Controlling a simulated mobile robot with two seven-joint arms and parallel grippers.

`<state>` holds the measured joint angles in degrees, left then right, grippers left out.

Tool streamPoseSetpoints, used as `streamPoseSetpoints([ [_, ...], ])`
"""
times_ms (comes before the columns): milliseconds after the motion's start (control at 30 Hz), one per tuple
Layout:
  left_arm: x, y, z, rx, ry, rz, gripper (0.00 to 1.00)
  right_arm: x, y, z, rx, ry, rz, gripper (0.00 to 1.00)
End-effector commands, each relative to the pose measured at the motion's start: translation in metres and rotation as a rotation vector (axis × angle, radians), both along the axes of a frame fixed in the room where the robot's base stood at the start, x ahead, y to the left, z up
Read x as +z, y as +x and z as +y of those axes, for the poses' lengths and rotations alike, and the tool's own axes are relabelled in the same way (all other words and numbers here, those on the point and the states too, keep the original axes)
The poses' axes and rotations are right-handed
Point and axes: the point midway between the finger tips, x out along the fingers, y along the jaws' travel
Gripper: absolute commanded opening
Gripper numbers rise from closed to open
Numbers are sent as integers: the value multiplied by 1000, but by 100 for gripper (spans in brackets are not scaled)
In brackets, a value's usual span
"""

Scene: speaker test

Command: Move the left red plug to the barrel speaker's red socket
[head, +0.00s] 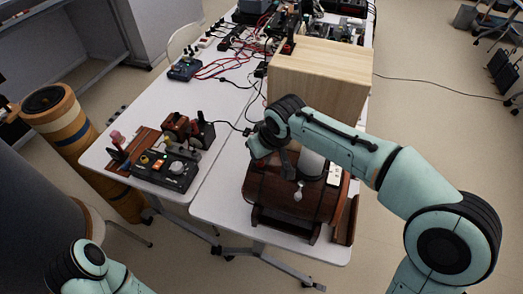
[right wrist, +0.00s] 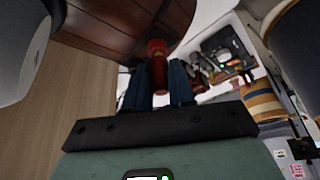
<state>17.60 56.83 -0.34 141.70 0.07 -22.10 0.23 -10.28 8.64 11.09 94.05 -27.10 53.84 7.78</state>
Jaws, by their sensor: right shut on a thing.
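The barrel speaker (head: 270,190) is a dark brown wooden barrel on its side in a stand at the front of the right table. My right gripper (right wrist: 158,72) is shut on a red plug (right wrist: 157,48), held upright between its blue fingers in the right wrist view. The barrel's wood (right wrist: 105,25) shows close behind the plug's top; I cannot tell whether they touch. I cannot make out the red socket. My left gripper is outside the frames.
A light wooden box (head: 320,75) stands right behind the barrel. A black device with a dial (head: 168,168) sits on the left table, with small dark stands (head: 176,126) behind it. Cables and electronics (head: 235,40) fill the back. A striped barrel (head: 75,130) stands at far left.

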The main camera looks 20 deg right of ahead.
Motion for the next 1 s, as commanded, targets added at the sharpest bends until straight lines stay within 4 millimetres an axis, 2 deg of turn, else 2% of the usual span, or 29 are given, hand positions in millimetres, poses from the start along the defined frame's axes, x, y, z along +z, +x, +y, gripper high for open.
streamPoseSetpoints([
  [500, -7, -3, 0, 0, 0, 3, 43, -11, 0, 0, 0, -1, 3, 0],
  [533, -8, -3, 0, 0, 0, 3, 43, -11, 0, 0, 0, -1, 3, 27],
  [600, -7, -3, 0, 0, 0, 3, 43, -11, 0, 0, 0, -1, 3, 50],
  [633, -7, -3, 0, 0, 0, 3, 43, -10, 0, 0, 0, -1, 3, 54],
  [1000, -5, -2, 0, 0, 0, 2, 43, -7, 0, 0, 0, 0, 0, 54],
])
